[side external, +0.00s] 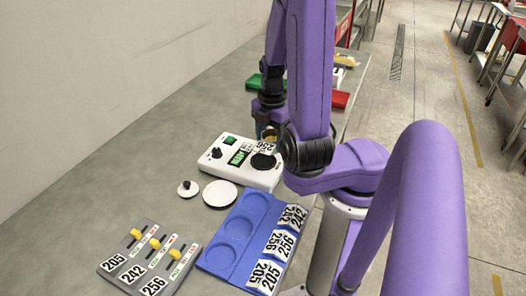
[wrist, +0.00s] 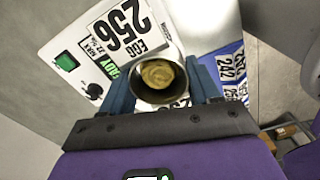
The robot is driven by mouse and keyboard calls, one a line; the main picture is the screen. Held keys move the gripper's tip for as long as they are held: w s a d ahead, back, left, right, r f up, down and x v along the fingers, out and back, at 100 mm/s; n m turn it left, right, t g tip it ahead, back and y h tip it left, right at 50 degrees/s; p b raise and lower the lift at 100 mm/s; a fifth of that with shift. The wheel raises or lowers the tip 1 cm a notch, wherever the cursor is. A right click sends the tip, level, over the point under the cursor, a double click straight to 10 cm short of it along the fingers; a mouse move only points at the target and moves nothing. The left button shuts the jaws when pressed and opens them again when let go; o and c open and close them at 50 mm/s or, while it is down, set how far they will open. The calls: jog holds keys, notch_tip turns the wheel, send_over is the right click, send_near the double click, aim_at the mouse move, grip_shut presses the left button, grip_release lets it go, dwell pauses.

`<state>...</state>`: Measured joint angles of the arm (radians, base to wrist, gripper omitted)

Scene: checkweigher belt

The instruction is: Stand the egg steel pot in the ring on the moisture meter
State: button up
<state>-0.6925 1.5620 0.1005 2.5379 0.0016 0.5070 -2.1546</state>
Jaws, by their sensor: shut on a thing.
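My gripper (wrist: 163,84) is shut on the steel pot (wrist: 178,54), with a blue finger on either side of it. The pot holds a yellow filling. A white card reading 256 EGG (wrist: 124,32) shows beside the pot's rim. In the side view my gripper (side external: 270,132) is partly hidden by my arm, above the right end of the white moisture meter (side external: 212,166). The black round ring (side external: 262,162) shows on the meter below the card. The pot's base is hidden, so I cannot tell whether it touches the ring. The meter's green display reads READY.
A blue tray (side external: 215,258) with round recesses and number cards lies in front. A slider panel (side external: 150,258) lies left of it. A white disc (side external: 220,193) and a small knobbed lid (side external: 187,188) lie beside the meter. Green and red items (side external: 340,98) stand behind.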

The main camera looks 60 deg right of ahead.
aim_at(263, 162)
jog(key=shift+w+d+f, duration=0.2)
jog(key=shift+w+f, duration=0.45)
jog(key=shift+f, duration=0.15)
jog(key=shift+w+d+f, duration=0.2)
jog(key=shift+w+f, duration=0.45)
jog(key=shift+f, duration=0.15)
jog(key=shift+w+f, duration=0.15)
jog(key=shift+f, duration=1.5)
jog(key=shift+f, duration=0.1)
jog(key=o, duration=1.2)
jog(key=shift+c, duration=0.2)
